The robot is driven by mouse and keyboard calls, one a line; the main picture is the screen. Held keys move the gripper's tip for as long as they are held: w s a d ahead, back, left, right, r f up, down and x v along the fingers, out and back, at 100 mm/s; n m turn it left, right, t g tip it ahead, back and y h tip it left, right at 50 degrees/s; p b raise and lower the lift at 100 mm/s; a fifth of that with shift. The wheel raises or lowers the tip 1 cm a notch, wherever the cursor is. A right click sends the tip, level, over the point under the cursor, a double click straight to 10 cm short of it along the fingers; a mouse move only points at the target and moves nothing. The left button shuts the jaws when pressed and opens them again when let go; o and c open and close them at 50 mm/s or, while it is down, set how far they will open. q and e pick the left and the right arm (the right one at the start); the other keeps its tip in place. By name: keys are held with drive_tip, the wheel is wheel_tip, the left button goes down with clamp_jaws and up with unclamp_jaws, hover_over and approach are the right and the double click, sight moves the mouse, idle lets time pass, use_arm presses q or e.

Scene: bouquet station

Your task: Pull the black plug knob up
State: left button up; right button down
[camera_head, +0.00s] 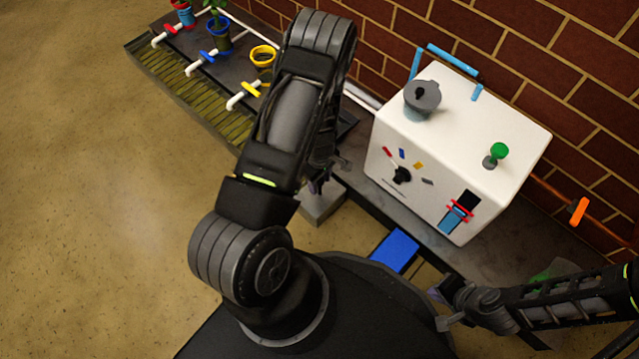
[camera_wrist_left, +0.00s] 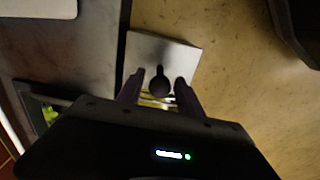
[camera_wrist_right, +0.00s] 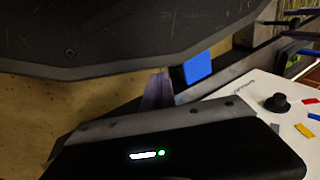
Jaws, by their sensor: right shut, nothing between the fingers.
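A black knob (camera_wrist_left: 158,82) with a round head and a short stem shows over a pale grey block (camera_wrist_left: 178,52) in the left wrist view. My left gripper (camera_wrist_left: 159,88) is open, with one finger on each side of the knob and small gaps visible. In the head view my left gripper (camera_head: 320,184) is over the grey block (camera_head: 322,209), and my arm hides the knob there. My right gripper (camera_wrist_right: 157,90) is shut and empty; in the head view it is low at the right (camera_head: 440,306).
A white box (camera_head: 455,125) carries a grey pot (camera_head: 423,99) with a black piece in it, a green knob (camera_head: 498,151), a black dial (camera_head: 402,175) and a red-blue slider (camera_head: 459,214). A blue pad (camera_head: 394,251) is in front. Potted plants and coloured valves stand at back left.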

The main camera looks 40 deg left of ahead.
use_arm(q)
drive_tip(key=shift+o, duration=0.6)
wheel_tip(320, 180, up, 8)
drive_tip(key=p, duration=0.7)
drive_tip(key=shift+r, duration=0.1)
drive_tip(key=shift+r+p, duration=0.4)
drive_tip(key=shift+r, duration=0.1)
use_arm(e)
wheel_tip(320, 180, up, 8)
drive_tip(key=s, duration=0.2)
drive_tip(key=shift+a+g, duration=0.3)
use_arm(q)
drive_tip(key=shift+f, duration=0.1)
